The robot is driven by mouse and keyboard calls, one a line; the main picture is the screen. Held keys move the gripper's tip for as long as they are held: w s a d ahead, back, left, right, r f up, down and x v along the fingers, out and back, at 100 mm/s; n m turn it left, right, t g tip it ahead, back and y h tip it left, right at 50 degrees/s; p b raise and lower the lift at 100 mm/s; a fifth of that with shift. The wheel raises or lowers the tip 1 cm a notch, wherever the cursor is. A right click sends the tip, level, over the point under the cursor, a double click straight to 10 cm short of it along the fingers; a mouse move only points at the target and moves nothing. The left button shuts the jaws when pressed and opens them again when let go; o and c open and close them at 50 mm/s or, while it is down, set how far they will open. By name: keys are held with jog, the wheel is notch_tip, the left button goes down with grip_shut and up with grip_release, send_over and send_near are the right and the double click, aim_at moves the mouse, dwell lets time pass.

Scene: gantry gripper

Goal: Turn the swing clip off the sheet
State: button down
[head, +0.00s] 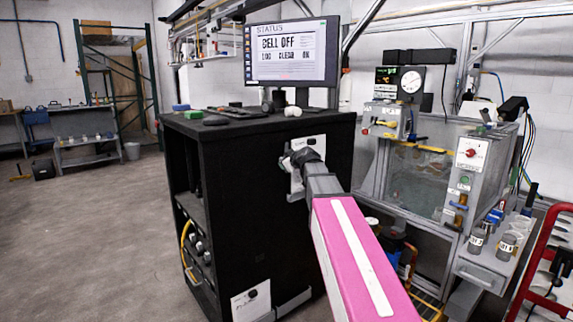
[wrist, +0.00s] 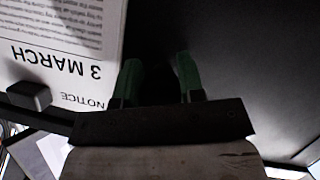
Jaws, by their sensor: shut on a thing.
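The white notice sheet (wrist: 62,35) is on the black cabinet side and shows upside down in the wrist view, with "NOTICE" and "3 MARCH" on it. In the head view the sheet (head: 314,142) is partly hidden behind my gripper (head: 291,163). In the wrist view my gripper (wrist: 158,85) has its two green fingers beside the sheet's edge, a little apart. They are shut on a dark part that I take for the swing clip; it is hard to make out against the black panel. A small dark block (wrist: 30,95) sits on the sheet at the left.
The black cabinet (head: 255,215) carries a monitor (head: 291,53) and a keyboard (head: 237,112) on top. Another sheet (head: 250,303) is low on the same side. A clear-walled tank (head: 415,175) stands close at the right. Floor at the left is open.

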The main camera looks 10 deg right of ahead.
jog(key=shift+n+t+h, duration=0.4)
jog(key=shift+n+t, duration=0.1)
jog(key=shift+n, duration=0.2)
jog(key=shift+r, duration=0.1)
jog(key=c, duration=0.7)
grip_release()
jog(key=shift+c, duration=0.2)
jog(key=v, duration=1)
jog(key=shift+s, duration=0.35)
jog(key=shift+d, duration=0.1)
